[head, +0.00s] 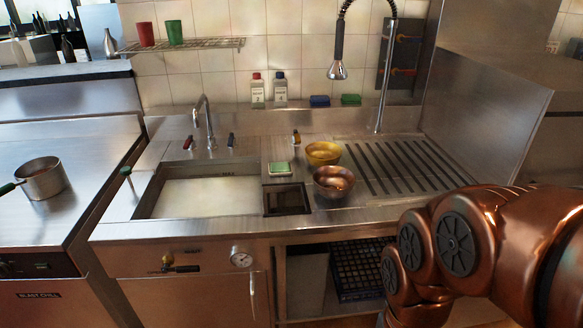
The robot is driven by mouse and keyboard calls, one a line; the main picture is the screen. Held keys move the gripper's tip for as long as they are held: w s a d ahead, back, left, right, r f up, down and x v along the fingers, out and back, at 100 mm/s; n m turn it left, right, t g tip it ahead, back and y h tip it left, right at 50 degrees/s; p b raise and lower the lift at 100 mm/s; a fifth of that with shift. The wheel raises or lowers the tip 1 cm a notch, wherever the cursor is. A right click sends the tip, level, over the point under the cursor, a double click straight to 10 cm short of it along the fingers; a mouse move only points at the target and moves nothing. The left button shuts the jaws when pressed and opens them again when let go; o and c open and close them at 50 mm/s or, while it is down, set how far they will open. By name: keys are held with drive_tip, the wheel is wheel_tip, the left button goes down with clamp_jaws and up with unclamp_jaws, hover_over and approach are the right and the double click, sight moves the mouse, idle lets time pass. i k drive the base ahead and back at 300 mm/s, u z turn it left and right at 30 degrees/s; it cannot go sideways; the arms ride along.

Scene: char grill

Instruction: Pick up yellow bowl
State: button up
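The yellow bowl (323,153) sits upright on the steel sink counter, at the left end of the ridged drainboard. A brown, copper-toned bowl (334,182) stands right in front of it and seems to overlap its lower edge in this view; I cannot tell if they touch. My copper-coloured arm shows at the lower right, well away from the bowls. My gripper is not in view.
A sink basin (205,197) lies left of the bowls, with a faucet (205,118) behind it. A tall spray tap (338,70) hangs above the counter. The drainboard (405,165) right of the bowls is clear. A pot (42,180) stands far left.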

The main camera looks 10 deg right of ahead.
sight(319, 154)
drive_tip(key=k, duration=0.25)
drive_tip(key=u, duration=0.9)
drive_tip(key=i, duration=1.25)
drive_tip(key=u, duration=0.2)
